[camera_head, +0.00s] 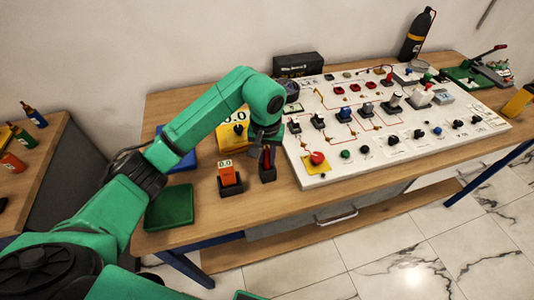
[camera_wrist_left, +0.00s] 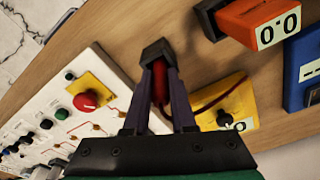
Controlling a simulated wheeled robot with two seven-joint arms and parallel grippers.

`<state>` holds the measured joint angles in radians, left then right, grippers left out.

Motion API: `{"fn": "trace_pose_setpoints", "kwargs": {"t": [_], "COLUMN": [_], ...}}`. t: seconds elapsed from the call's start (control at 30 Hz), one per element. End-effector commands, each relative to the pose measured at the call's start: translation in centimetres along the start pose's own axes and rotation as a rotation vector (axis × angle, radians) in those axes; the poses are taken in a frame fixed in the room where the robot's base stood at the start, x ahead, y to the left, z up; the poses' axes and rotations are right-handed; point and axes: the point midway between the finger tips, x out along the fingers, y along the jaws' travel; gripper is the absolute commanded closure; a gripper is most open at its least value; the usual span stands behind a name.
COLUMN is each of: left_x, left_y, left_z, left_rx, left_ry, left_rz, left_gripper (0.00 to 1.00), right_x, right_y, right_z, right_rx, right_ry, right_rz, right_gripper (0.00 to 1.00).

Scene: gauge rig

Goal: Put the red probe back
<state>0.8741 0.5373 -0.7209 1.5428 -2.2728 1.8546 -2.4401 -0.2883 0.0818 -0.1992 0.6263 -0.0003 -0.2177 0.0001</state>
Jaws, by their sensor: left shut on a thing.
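My left gripper (camera_head: 267,155) is shut on the red probe (camera_wrist_left: 160,84), whose red body shows between the two dark fingers in the left wrist view. The fingertips are at the black square holder (camera_head: 268,174), which stands on the table left of the white panel. The holder also shows in the left wrist view (camera_wrist_left: 155,48), right at the fingertips. The probe's tip is hidden, and I cannot tell how deep it sits in the holder. A red cable (camera_wrist_left: 215,97) runs from the probe toward the yellow meter (camera_wrist_left: 232,108). My right gripper is not in view.
An orange meter (camera_head: 227,172) in a black stand is close left of the holder. Green (camera_head: 168,208) and blue trays lie further left. The white panel (camera_head: 318,178) with a red button (camera_head: 317,158) and several knobs is close on the right. The table's front edge is near.

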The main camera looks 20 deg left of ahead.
Motion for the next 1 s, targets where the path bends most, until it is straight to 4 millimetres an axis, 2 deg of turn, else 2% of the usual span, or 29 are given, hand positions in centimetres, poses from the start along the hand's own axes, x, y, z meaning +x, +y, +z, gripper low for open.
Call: {"fn": "trace_pose_setpoints", "kwargs": {"t": [0.13, 0.3, 0.33, 0.37, 0.4, 0.77, 0.87, 1.0], "left_x": [0.2, 0.6, 0.4, 0.4, 0.4, -0.1, -1.1, -4.1], "left_y": [0.0, 0.0, 0.0, 0.0, 0.0, 0.1, 0.0, 0.1], "left_z": [0.0, 0.0, 0.0, 0.0, 0.0, 0.0, -0.1, -0.2], "left_rx": [0.001, 0.001, 0.001, 0.001, 0.001, 0.001, 0.002, 0.002], "left_ry": [0.002, 0.002, 0.001, 0.001, 0.001, 0.002, 0.006, 0.01], "left_rz": [0.001, 0.0, 0.0, 0.0, 0.001, 0.001, 0.001, 0.001], "left_gripper": [1.0, 1.0, 0.65, 0.53, 0.46, 0.46, 0.46, 0.46], "right_x": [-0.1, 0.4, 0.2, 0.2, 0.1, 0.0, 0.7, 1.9], "right_y": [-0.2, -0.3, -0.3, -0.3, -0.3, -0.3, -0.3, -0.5], "right_z": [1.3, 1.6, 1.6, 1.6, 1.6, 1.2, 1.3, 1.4], "right_rx": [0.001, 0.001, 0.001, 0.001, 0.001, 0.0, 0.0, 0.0], "right_ry": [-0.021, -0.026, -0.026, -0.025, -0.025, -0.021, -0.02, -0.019], "right_rz": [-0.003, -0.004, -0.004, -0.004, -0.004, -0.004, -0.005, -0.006], "right_gripper": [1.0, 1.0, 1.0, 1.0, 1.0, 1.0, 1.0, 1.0]}}
